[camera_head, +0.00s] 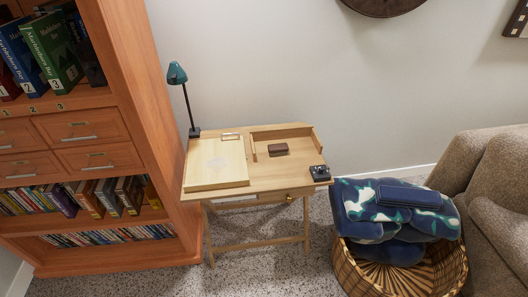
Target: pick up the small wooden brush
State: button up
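A small dark brown block-shaped object (278,149), which looks like the small wooden brush, lies on the light wooden desk (262,183). It sits in the open recess at the desk's back right, inside a low raised rim. Its bristles cannot be made out at this size. My gripper is not in view, and nothing is seen touching the brown object.
On the desk are a pale board (216,165), a small black device (320,173) and a green lamp (178,75). A tall bookcase (150,110) stands left. A wicker basket with blue blankets (385,280) and a sofa (495,190) stand right. Carpet (265,270) before the desk is clear.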

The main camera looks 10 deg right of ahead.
aim_at(283, 148)
jog(key=i+z, duration=0.15)
jog(key=z, duration=0.2)
jog(key=i+j+z, duration=0.1)
jog(key=z, duration=0.3)
jog(key=i+j+z, duration=0.1)
jog(key=z, duration=0.25)
jog(key=i+j+z, duration=0.1)
jog(key=j, duration=0.2)
jog(key=i+j+z, duration=0.1)
jog(key=j, duration=0.25)
jog(key=i+j+z, duration=0.1)
jog(key=i+j, duration=0.3)
jog(key=j, duration=0.35)
jog(key=i+j+z, duration=0.15)
jog(key=j, duration=0.2)
jog(key=i+j+z, duration=0.1)
jog(key=j, duration=0.25)
jog(key=i+j, duration=0.1)
jog(key=j, duration=0.45)
jog(key=i, duration=0.05)
